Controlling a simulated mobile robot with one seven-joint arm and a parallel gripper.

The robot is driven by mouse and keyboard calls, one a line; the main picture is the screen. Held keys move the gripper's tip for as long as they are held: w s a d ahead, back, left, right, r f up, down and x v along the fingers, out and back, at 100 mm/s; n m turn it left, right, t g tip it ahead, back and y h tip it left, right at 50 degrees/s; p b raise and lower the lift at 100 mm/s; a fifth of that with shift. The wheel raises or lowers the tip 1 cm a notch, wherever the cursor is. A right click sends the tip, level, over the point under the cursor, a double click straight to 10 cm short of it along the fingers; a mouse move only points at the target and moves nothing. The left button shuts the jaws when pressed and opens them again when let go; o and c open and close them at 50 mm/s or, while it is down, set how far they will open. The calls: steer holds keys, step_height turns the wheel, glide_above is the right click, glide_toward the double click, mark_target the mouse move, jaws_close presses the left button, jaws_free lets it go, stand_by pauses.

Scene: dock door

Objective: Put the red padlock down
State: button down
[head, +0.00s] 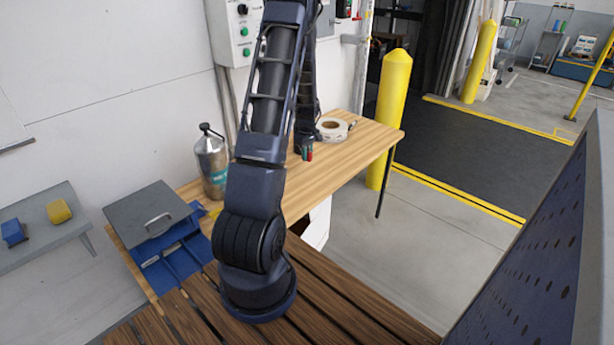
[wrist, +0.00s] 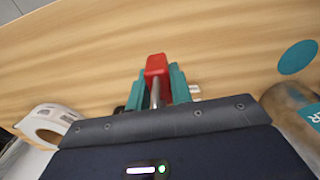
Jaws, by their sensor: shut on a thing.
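The red padlock (wrist: 157,66) is between the teal fingertips of my gripper (wrist: 157,88) in the wrist view. Its metal shackle points back toward the gripper's body, and its red body sticks out past the fingertips. My gripper is shut on it. In the head view my gripper (head: 305,150) is partly hidden behind my arm, over the wooden table (head: 352,160), and a small bit of red padlock (head: 310,157) shows there. I cannot tell whether the padlock touches the tabletop.
A metal flask (head: 211,163) stands left of my arm, and a tape roll (head: 333,126) lies near the table's back edge. A teal round patch (wrist: 298,57) shows on the tabletop. A grey-lidded blue box (head: 150,220) is at front left. The table's right part is clear.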

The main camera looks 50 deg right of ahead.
mark_target(307, 181)
step_height(307, 181, down, 11)
steer(key=shift+f, duration=0.1)
stand_by(0.5)
steer(key=shift+f, duration=0.15)
steer(key=c, duration=1.3)
jaws_free()
steer(key=shift+o, duration=0.2)
step_height(307, 181, up, 12)
steer(key=shift+r, duration=0.25)
